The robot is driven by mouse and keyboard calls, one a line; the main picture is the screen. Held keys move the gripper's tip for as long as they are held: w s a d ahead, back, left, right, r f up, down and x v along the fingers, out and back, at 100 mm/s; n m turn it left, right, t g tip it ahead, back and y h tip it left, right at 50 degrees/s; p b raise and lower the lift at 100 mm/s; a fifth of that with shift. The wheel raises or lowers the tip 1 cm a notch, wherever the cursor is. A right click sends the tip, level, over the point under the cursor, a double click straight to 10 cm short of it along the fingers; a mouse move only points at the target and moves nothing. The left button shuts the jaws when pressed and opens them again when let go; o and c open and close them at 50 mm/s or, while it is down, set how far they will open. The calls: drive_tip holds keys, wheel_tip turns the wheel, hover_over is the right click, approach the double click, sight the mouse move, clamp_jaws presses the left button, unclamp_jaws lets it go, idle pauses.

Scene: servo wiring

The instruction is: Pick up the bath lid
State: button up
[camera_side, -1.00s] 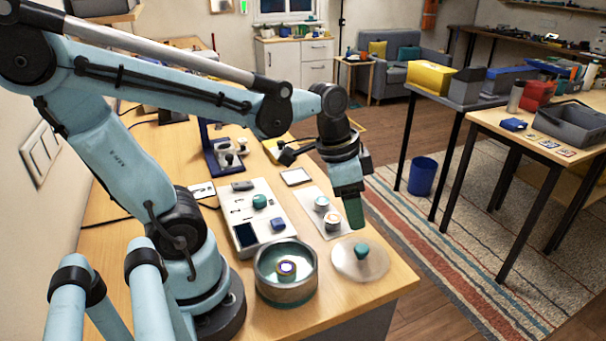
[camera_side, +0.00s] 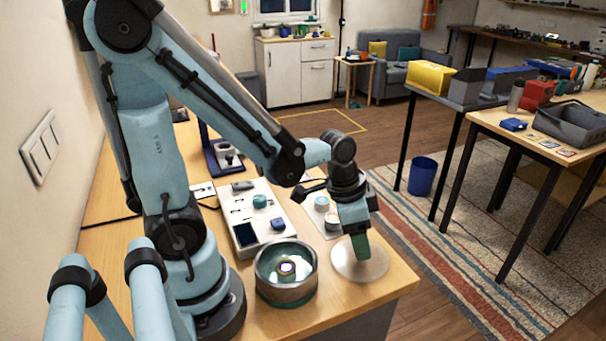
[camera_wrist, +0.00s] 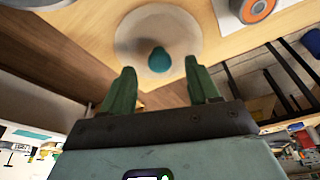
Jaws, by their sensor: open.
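The bath lid (camera_side: 372,267) is a pale, see-through disc lying flat on the wooden table near its front right corner. In the wrist view the lid (camera_wrist: 140,30) shows its teal knob (camera_wrist: 159,60). My gripper (camera_side: 360,258) points down over the lid and hides the knob in the side view. In the wrist view my gripper (camera_wrist: 160,80) has its two green fingers apart, one either side of the knob in the picture, with nothing held. I cannot tell the exact height gap.
The round metal bath (camera_side: 286,290) stands open just left of the lid, with a small ringed part (camera_side: 287,268) inside. A control box (camera_side: 250,218) and a pale mat with small round parts (camera_side: 322,204) lie behind. The table edge (camera_side: 402,292) is close at right.

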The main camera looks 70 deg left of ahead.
drive_tip(key=shift+x, duration=1.3)
drive_tip(key=shift+c, duration=0.2)
clamp_jaws()
drive_tip(key=shift+r, duration=0.15)
